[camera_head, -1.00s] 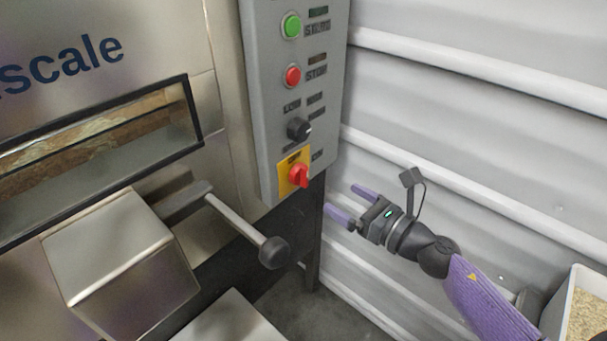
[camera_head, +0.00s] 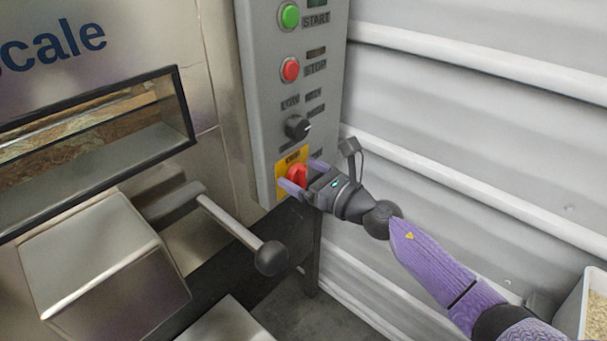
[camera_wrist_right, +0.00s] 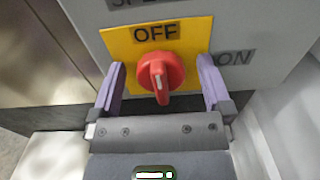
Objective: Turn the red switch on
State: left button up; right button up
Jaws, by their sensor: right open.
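The red switch (camera_head: 297,174) is a rotary knob on a yellow plate (camera_head: 282,167) at the bottom of the grey control panel (camera_head: 262,110). In the right wrist view the red switch (camera_wrist_right: 160,76) has its white mark pointing down toward my gripper. The word OFF stands above it and ON to its right. My right gripper (camera_head: 305,174) is open, with its purple fingers on either side of the switch. In the wrist view the fingers (camera_wrist_right: 160,85) show a gap to the knob on both sides. My left gripper is not in view.
Above the switch are a black knob (camera_head: 298,127), a red STOP button (camera_head: 290,69) and a green START button (camera_head: 289,15). A lever with a black ball (camera_head: 271,257) sticks out at lower left. A white ribbed wall (camera_head: 470,110) is at right, with a bin (camera_head: 594,305) at lower right.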

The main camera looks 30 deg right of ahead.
jog(key=c, duration=1.1)
jog(key=shift+c, duration=0.8)
